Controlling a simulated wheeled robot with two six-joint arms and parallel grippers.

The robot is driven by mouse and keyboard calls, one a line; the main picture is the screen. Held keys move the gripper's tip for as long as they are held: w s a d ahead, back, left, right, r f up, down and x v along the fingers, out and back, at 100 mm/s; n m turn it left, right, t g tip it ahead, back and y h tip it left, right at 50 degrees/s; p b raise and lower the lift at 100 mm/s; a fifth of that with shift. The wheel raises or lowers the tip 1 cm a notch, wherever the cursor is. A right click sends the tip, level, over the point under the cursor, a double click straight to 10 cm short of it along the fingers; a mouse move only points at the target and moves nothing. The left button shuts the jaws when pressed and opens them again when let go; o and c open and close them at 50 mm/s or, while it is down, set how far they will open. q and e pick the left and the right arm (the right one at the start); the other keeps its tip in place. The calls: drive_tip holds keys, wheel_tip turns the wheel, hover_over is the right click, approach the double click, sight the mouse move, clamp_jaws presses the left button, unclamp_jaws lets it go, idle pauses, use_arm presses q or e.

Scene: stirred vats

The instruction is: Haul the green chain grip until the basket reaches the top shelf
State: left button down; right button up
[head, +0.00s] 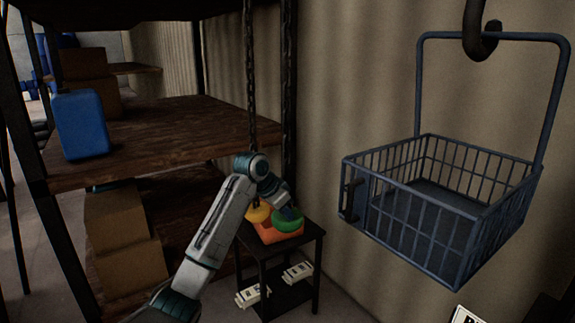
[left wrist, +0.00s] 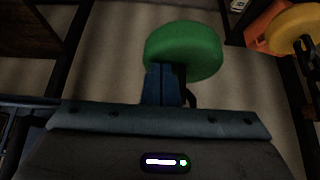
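The green chain grip (head: 288,221) is a thick round piece low above a small dark side table, beside the wall. It fills the upper middle of the left wrist view (left wrist: 185,45). My left gripper (head: 286,203) reaches it from the left; in the left wrist view its blue fingers (left wrist: 165,82) are close together at the green grip's lower edge and appear shut on it. The blue-grey wire basket (head: 440,200) hangs level and empty from a dark hook at the right. The top shelf (head: 170,125) may be the wooden board at left. My right gripper is out of view.
A yellow grip (head: 258,214) and an orange piece (head: 278,236) sit beside the green grip. Dark chains (head: 251,80) hang above. The side table (head: 313,232) holds pale boxes below. A blue canister (head: 80,124) and cardboard boxes (head: 125,240) occupy the rack.

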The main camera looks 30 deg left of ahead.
sight(286, 230)
use_arm(q)
wheel_tip(286, 230, down, 7)
drive_tip(key=shift+r+p, duration=0.15)
drive_tip(key=shift+p, duration=0.25)
drive_tip(key=shift+r, duration=3.95)
